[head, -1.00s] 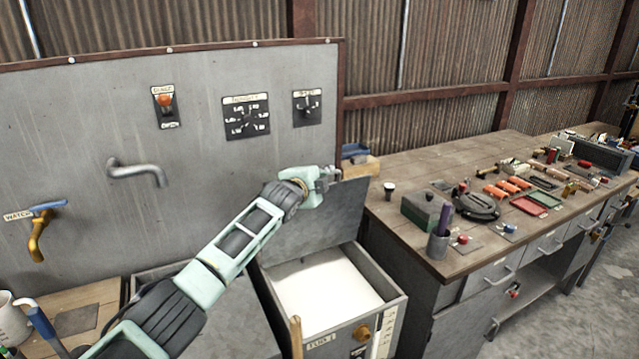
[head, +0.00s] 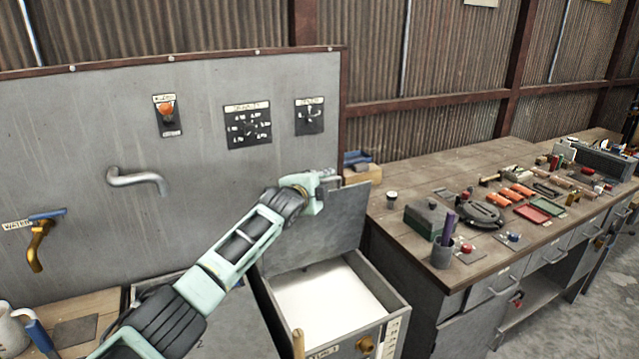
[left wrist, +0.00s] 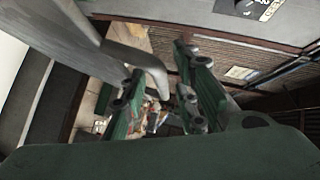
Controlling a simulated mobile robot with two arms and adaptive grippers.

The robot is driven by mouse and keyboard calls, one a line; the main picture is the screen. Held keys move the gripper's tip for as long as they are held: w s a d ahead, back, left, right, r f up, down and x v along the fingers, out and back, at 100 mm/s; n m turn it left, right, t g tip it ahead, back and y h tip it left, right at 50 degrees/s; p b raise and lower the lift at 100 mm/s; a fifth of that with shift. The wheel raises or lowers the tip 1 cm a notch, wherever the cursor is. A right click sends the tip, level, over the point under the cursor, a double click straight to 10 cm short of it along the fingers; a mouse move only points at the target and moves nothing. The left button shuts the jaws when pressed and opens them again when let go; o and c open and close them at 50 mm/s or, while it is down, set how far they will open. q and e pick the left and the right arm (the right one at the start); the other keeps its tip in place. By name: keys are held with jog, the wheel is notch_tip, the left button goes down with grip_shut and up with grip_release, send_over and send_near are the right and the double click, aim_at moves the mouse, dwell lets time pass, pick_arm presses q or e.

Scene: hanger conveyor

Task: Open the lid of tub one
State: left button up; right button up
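Tub one (head: 392,290) stands open below the panel, with white contents (head: 325,298) showing inside. Its grey lid (head: 330,225) is raised nearly upright at the tub's back edge. In the left wrist view the two green fingers (left wrist: 160,95) of this gripper stand apart. A curved grey bar (left wrist: 125,58) reaches in from the upper left to the gap between them; I cannot tell whether it touches either finger. My right gripper is in neither current view.
A grey panel with a spout (head: 138,178), a brass tap (head: 40,245) and dials stands behind. A workbench (head: 400,240) with tools, a dark green box (head: 427,217) and a pen cup (head: 443,252) is close on the right. A second tub is partly hidden by my arm.

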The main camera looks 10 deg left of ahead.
jog(key=shift+w, duration=0.1)
pick_arm(q)
jog(key=shift+s, duration=0.1)
jog(key=v, duration=1.2)
pick_arm(e)
jog(key=shift+w+d, duration=0.1)
pick_arm(q)
jog(key=shift+f, duration=0.1)
dwell(0.3)
